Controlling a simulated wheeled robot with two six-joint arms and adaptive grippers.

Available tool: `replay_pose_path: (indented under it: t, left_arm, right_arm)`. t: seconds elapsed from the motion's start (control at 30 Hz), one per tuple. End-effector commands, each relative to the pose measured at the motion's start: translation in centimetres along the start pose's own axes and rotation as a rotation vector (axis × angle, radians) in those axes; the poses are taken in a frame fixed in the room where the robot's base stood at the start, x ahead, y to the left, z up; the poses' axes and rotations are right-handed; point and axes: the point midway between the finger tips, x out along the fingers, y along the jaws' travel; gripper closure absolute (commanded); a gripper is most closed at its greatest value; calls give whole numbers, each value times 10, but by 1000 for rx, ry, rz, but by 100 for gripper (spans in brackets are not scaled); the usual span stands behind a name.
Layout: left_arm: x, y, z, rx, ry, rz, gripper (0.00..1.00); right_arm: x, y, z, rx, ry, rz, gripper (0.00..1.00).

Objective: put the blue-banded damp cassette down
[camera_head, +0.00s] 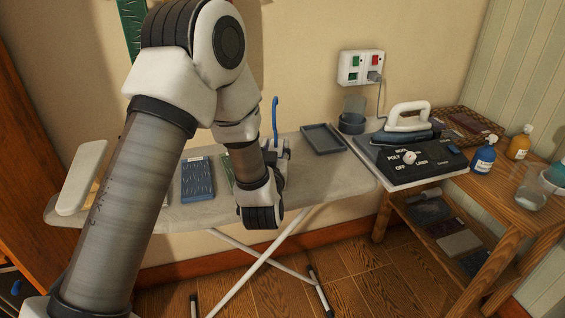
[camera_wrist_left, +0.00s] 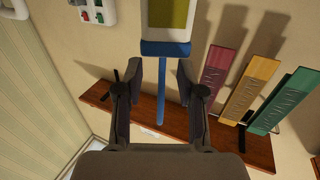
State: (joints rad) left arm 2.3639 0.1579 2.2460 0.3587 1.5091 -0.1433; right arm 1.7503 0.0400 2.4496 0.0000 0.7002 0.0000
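My left gripper (camera_head: 274,150) is over the ironing board, partly hidden by its own arm in the head view. In the left wrist view, its two fingers (camera_wrist_left: 161,80) stand apart with clear space between the pads. Just beyond them is a pale, olive-faced piece with a blue band (camera_wrist_left: 166,48); it fits the blue-banded cassette, though I cannot be sure. A thin blue upright stem (camera_wrist_left: 160,98) shows between the fingers, touching neither pad. It also shows in the head view (camera_head: 275,115). What lies under the gripper is hidden. My right gripper is not in view.
The ironing board (camera_head: 335,178) holds a dark blue patterned tray (camera_head: 198,185) and an empty grey tray (camera_head: 322,139). A white iron (camera_head: 408,116) rests on a dial unit at right. A side table (camera_head: 500,195) carries bottles. Coloured boards (camera_wrist_left: 253,88) line the wall.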

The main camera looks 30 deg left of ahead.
Motion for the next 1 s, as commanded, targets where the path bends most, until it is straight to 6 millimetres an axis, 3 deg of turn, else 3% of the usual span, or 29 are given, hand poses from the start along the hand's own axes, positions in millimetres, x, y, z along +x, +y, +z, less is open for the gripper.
replay_pose_path:
  t: [0.23, 0.47, 0.6, 1.0]
  left_arm:
    - [41, -1, -2, 0, -2, 0, 61]
    - [45, -1, -1, 1, -3, 2, 61]
    - [44, -1, -1, 1, -3, 2, 100]
    - [44, 0, -2, 1, -2, 2, 100]
  right_arm:
    - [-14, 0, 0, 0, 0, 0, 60]
    - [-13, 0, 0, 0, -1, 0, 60]
    - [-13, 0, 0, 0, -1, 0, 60]
    - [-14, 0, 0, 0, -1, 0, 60]
